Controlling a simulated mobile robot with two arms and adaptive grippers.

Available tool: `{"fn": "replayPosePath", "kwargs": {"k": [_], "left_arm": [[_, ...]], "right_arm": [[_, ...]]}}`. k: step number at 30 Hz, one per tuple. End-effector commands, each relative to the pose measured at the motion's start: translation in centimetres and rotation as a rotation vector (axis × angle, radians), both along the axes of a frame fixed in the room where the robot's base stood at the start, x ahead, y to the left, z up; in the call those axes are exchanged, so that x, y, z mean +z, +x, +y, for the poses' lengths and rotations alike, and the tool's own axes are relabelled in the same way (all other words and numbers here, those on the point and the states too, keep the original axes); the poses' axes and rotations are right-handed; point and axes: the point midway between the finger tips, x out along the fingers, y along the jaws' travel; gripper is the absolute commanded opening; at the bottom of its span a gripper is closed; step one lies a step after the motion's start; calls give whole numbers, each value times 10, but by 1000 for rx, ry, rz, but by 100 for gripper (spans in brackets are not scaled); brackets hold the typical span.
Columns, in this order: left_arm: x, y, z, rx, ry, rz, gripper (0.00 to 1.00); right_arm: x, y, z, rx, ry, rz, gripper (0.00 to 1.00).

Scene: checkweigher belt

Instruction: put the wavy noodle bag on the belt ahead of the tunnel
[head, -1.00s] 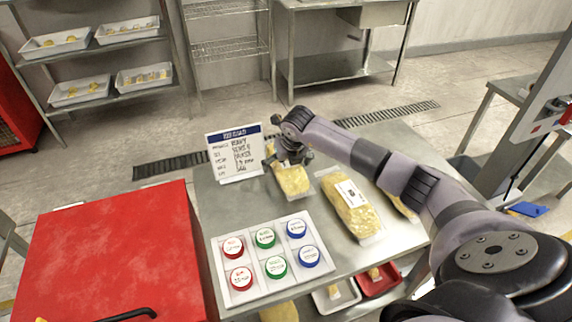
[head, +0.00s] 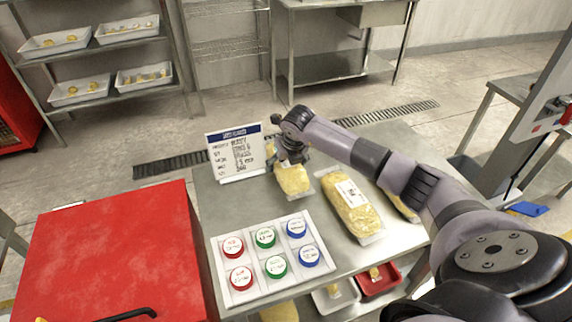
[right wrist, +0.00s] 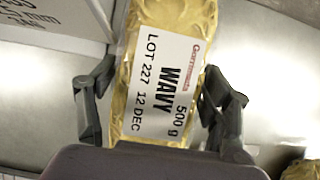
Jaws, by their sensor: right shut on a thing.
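The wavy noodle bag (head: 292,179) is a golden bag on the steel table (head: 235,204), beside the sign. In the right wrist view its white label (right wrist: 165,88) reads "WAVY 500 g, LOT 227 12 DEC". My right gripper (head: 291,153) is over the bag's far part, its fingers on either side of the bag and shut on it. Both fingers show in the right wrist view (right wrist: 158,95). Whether the bag is lifted off the table I cannot tell. My left gripper is not in view. No belt or tunnel can be made out.
A larger labelled noodle bag (head: 352,212) lies to the right, with another bag (head: 402,206) partly behind my arm. A white sign (head: 236,153) stands close left of the grip. A board of coloured discs (head: 229,291) lies nearer. A red cabinet (head: 115,250) is at left.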

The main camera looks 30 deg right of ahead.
Motion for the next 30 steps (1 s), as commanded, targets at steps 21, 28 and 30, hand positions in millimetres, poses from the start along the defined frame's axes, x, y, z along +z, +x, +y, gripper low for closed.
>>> {"fn": "replayPosePath", "kwargs": {"k": [21,28,30], "left_arm": [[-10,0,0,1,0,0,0],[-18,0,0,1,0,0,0],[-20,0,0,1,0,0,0]], "right_arm": [[50,2,-1,1,-1,-10,17],[96,2,0,0,0,-10,17],[110,2,0,0,1,-10,17]]}}
